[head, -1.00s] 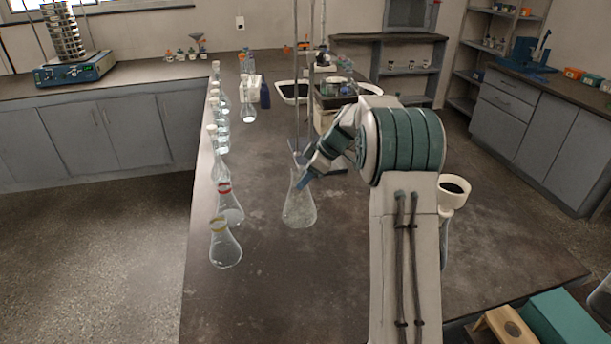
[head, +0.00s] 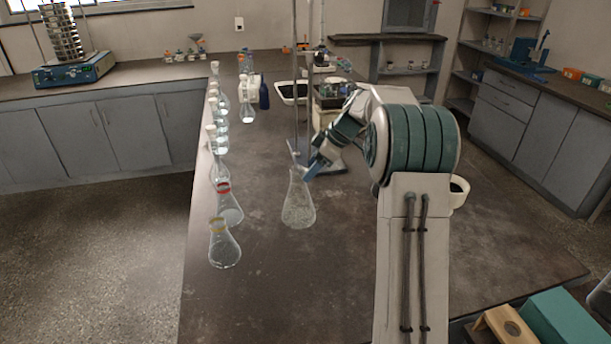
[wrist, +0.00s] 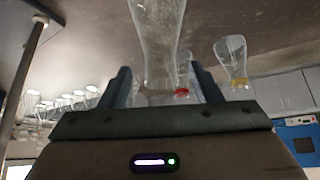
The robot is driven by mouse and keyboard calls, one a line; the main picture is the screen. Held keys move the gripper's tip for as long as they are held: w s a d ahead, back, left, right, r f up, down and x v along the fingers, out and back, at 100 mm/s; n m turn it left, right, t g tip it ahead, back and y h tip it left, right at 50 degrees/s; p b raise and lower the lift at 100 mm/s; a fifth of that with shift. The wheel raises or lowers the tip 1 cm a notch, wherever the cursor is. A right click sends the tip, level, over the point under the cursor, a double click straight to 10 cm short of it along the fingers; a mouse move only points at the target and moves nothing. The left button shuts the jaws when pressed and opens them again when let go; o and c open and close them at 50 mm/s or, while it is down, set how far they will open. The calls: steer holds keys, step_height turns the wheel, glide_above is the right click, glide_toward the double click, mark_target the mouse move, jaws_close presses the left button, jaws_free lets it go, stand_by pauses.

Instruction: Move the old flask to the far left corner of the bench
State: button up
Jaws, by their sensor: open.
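A cloudy, scratched-looking conical flask (head: 298,207), which looks like the old flask, stands upright on the dark bench (head: 290,290) in the head view. In the wrist view the flask (wrist: 157,40) appears upside down, its narrower part lined up between my fingers. My gripper (head: 311,170) is at the right of the flask's neck; it also shows open in the wrist view (wrist: 165,82). Its fingers stand apart and are not closed on the glass. Whether a finger touches the neck cannot be told.
A yellow-banded flask (head: 224,246) and a red-banded flask (head: 228,207) stand along the bench's left edge, with several stoppered flasks behind. A stand with upright rods (head: 325,158) is just behind the cloudy flask. The bench's front middle is clear.

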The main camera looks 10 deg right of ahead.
steer(key=v, duration=0.8)
steer(key=s+a+m+h, duration=0.2)
steer(key=s+a+m, duration=0.2)
steer(key=s, duration=0.5)
steer(key=s+a+m+h, duration=0.2)
steer(key=s+a+m, duration=0.1)
steer(key=s, duration=0.5)
steer(key=s+f+m+h, duration=0.1)
steer(key=s+f+m, duration=0.2)
steer(key=s, duration=0.6)
steer(key=s+f+m+h, duration=0.1)
steer(key=s+f+m, duration=0.2)
steer(key=s, duration=0.5)
steer(key=shift+s+a+f+m, duration=0.2)
steer(key=shift+s+a+m, duration=0.1)
steer(key=shift+s+a, duration=0.15)
